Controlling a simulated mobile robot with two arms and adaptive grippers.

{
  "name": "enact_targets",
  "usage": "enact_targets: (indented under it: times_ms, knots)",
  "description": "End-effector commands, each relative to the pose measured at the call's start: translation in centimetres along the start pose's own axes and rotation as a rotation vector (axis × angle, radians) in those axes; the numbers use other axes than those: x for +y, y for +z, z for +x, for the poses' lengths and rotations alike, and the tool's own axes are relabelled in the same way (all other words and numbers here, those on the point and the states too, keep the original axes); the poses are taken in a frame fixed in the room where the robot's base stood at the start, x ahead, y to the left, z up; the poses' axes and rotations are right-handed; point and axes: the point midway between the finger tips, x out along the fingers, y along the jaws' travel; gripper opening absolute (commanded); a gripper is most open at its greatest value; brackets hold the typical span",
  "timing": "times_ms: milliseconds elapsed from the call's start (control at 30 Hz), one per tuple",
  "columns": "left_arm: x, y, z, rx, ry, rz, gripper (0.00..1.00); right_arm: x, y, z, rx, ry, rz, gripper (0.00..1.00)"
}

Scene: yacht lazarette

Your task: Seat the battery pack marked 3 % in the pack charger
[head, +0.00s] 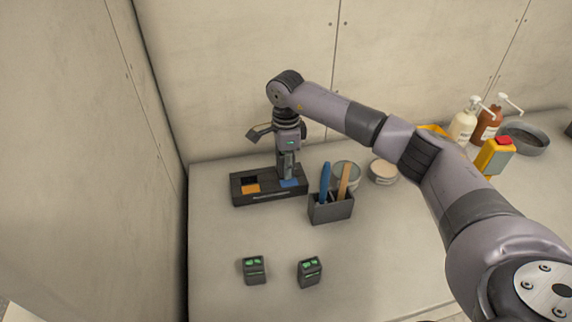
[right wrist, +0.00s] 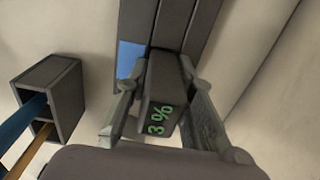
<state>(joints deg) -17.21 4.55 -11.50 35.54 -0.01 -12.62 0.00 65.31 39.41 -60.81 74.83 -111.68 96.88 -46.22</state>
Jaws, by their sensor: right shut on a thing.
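The pack charger (head: 264,198) is a long dark block on the counter, with an orange area at its left and a blue area at its right. It also shows in the right wrist view (right wrist: 186,22), with part of the blue area. My right gripper (head: 287,168) points down at the charger's right part. It is shut on a dark battery pack (right wrist: 161,108), which shows "3 %" in green between the fingers. The pack's far end lies at or just over the charger; I cannot tell whether it touches. My left gripper is out of view.
Two dark packs (head: 254,270) (head: 310,272) with green displays stand on the front counter. A grey holder (head: 331,210) with a blue and a tan tool stands close right of the charger. Tubs, bottles and a dark bowl (head: 526,138) lie further right. Walls close in behind and left.

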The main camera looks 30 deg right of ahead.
Motion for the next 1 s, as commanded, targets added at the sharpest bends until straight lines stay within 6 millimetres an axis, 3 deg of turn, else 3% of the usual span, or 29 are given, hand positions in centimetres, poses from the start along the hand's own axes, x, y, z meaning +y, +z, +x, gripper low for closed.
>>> enact_targets:
  times_ms: [167,200,500,833,1000]
  knots:
    - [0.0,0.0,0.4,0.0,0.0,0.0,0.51,0.0,0.0,0.6,0.0,0.0,0.001,0.0]
    - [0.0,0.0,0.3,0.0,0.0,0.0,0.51,0.0,0.0,0.5,0.0,0.0,0.001,0.25]
    - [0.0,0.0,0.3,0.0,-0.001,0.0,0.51,0.0,0.0,0.5,0.001,0.002,0.0,0.45]
    - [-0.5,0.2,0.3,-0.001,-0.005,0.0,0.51,0.0,0.0,0.4,0.001,0.001,0.0,0.46]
    - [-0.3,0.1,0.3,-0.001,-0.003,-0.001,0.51,0.0,0.0,-1.4,0.0,-0.001,0.0,0.46]
